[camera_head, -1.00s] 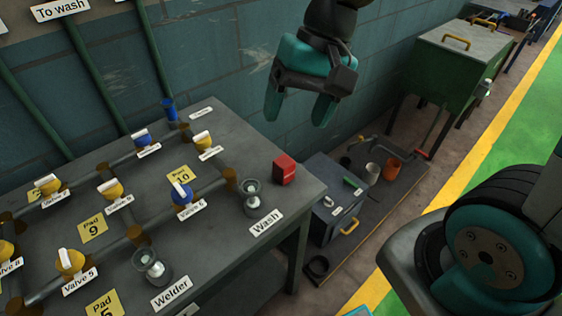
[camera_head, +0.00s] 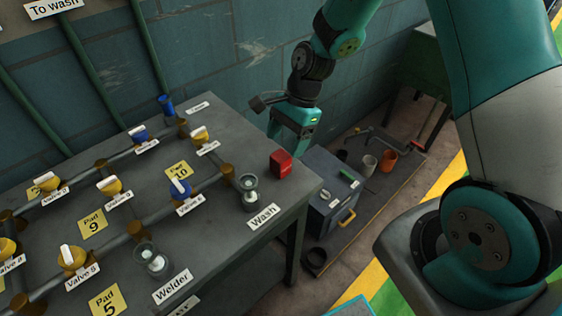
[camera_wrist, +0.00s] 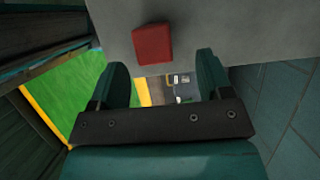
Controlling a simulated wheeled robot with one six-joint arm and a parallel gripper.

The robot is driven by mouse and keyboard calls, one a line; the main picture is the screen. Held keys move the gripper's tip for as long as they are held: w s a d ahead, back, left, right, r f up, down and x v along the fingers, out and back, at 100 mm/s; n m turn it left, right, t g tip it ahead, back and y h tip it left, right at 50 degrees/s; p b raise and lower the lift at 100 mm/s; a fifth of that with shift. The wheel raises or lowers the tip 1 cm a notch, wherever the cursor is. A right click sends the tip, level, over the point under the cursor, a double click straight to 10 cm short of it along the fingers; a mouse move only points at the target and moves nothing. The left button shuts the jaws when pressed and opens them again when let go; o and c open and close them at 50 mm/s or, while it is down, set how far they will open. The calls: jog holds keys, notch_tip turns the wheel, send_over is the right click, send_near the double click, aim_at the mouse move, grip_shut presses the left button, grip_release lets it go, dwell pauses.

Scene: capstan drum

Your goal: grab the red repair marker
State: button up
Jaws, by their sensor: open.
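The red repair marker (camera_head: 281,163) is a small red block standing on the table near its right back edge, close to the Wash label. In the wrist view the red marker (camera_wrist: 153,44) shows ahead of the fingers, between their lines and left of centre. My gripper (camera_head: 288,133) is open and empty, above and behind the marker near the wall, with fingers pointing down. In the wrist view my gripper (camera_wrist: 160,75) has its two fingers spread apart, not touching the marker.
The grey table (camera_head: 232,130) carries pipes with several yellow and blue valves. A glass hourglass-like item (camera_head: 248,193) stands left of the marker, near the Wash sign (camera_head: 264,217). A grey toolbox (camera_head: 332,195) sits on the floor mat right of the table. The wall (camera_head: 225,50) is close behind.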

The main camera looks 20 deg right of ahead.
aim_at(282, 155)
jog(key=x, duration=0.4)
jog(key=p+x, duration=0.1)
jog(key=x, duration=0.1)
jog(key=shift+s+a+f, duration=0.15)
jog(key=shift+s+a, duration=0.05)
jog(key=shift+s, duration=0.25)
jog(key=shift+c, duration=0.2)
jog(key=c, duration=1)
